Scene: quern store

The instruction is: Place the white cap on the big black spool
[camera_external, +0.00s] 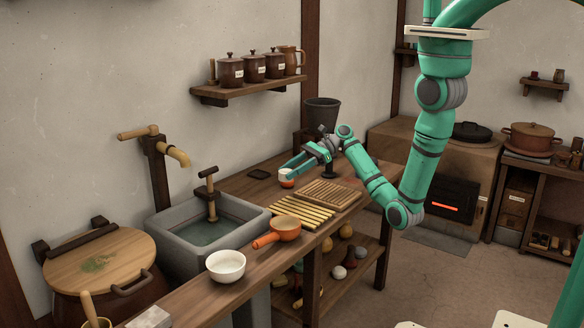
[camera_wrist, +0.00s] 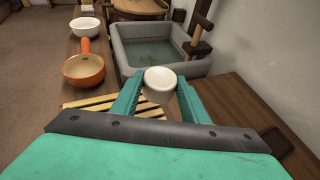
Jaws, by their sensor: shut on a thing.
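My gripper (camera_external: 291,172) reaches left over the wooden counter, its teal fingers shut on a small white round piece, which I take for the white cap (camera_external: 286,174). I cannot surely pick out the big black spool; a dark upright shape (camera_external: 328,170) stands behind the gripper, partly hidden by my arm.
A slatted rack (camera_external: 303,212) and a ridged board (camera_external: 331,193) lie below my gripper. An orange pan (camera_external: 285,228) and a white bowl (camera_external: 226,266) stand nearer the front. A stone sink (camera_external: 222,262) is left. A dark square mat (camera_external: 258,174) lies near the wall.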

